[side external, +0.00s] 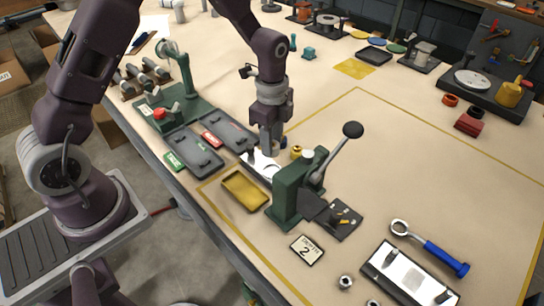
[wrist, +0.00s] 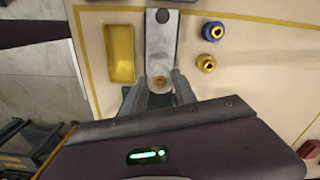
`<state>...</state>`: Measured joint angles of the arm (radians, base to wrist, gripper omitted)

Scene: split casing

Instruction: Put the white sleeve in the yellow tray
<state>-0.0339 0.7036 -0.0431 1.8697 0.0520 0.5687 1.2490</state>
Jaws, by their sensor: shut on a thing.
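My gripper (side external: 269,148) is over the silvery plate behind the green lever press in the side view. In the wrist view, my gripper (wrist: 161,92) has its two fingers on either side of a pale round sleeve (wrist: 160,71), with a brass-coloured centre showing in it. My gripper is shut on this white sleeve. The fingers partly hide it, and I cannot tell whether it touches the plate. The yellow tray (side external: 245,190) lies in front of the plate in the side view and looks empty. In the wrist view the yellow tray (wrist: 120,54) is left of the sleeve.
The silvery plate (wrist: 161,38) extends past the sleeve. A blue part with a brass centre (wrist: 213,31) and a brass part (wrist: 206,63) stand right of it. The green lever press (side external: 289,194) stands close to the tray. Dark grey trays (side external: 194,152) lie left of my gripper.

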